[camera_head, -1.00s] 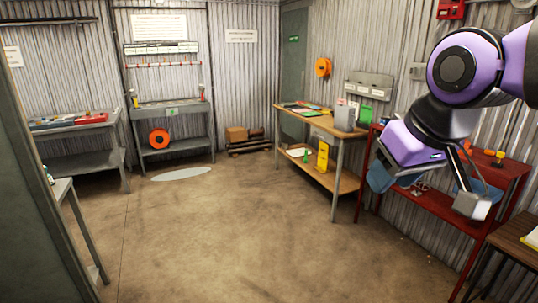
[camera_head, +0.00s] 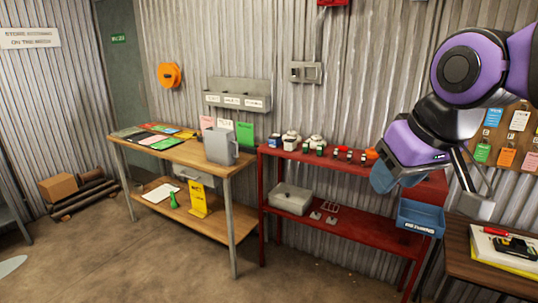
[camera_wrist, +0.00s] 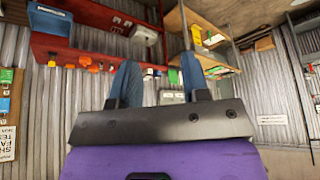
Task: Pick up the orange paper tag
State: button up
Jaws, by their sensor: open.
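My gripper (camera_head: 384,178) is left of the board, in front of the red shelf, apart from the tags. In the wrist view the gripper (camera_wrist: 159,68) is open, its blue fingers apart with nothing between them.
A red shelf (camera_head: 335,228) holds jars, a grey tray and a blue bin (camera_head: 420,217). A wooden bench (camera_head: 205,160) with coloured sheets stands left. A brown table (camera_head: 470,262) with a book is below the board.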

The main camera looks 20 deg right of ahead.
aim_at(505, 157)
jog(key=i+z, duration=0.75)
jog(key=z, duration=0.15)
jog(key=i+j+z, duration=0.15)
jog(key=i+z, duration=0.3)
jog(key=i+j+z, duration=0.25)
jog(key=z, duration=0.2)
jog(key=i+j+z, duration=0.55)
jog(key=k, duration=0.05)
